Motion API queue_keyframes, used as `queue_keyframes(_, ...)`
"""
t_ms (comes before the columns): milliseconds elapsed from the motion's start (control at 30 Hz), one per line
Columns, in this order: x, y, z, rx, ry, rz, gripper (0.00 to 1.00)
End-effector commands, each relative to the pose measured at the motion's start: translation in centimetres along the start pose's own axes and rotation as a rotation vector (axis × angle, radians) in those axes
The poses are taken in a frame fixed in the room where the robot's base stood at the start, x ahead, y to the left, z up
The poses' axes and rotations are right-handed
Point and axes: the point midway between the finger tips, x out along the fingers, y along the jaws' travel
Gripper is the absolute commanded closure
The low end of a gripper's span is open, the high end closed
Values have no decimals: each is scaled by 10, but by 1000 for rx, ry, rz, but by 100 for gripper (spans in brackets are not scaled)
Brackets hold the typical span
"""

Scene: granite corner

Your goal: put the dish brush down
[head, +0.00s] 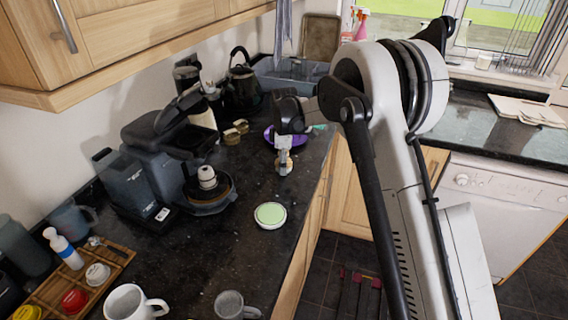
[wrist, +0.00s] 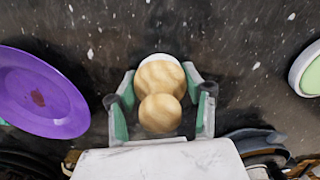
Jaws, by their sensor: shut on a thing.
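The dish brush (wrist: 160,80) has a round, pale wooden top with a smaller wooden knob, and a bit of white shows at its far edge in the wrist view. My gripper (wrist: 163,98) is shut on it, with a fingertip on each side of the wood. In the head view my gripper (head: 284,143) points down over the dark counter, and the brush (head: 284,166) shows under its fingers, close to the countertop. I cannot tell whether the brush touches the counter. Its underside is hidden.
A purple plate (head: 270,134) lies just behind the gripper; it also shows in the wrist view (wrist: 38,95). A round green-topped dish (head: 270,215) lies nearer the front. A black coffee machine (head: 150,160) stands to the left. Bare speckled counter (head: 245,180) lies between them.

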Motion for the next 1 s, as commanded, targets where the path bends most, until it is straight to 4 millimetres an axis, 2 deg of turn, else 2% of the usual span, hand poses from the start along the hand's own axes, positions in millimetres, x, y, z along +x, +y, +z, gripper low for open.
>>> queue_keyframes(233,5,0,0,0,0,0,81)
queue_keyframes(267,4,0,0,0,0,0,52)
queue_keyframes(400,3,0,0,0,0,0,36)
queue_keyframes(767,-2,0,0,0,0,0,36)
queue_keyframes(867,-15,0,0,0,0,0,36)
queue_keyframes(1000,-42,0,0,0,0,0,36)
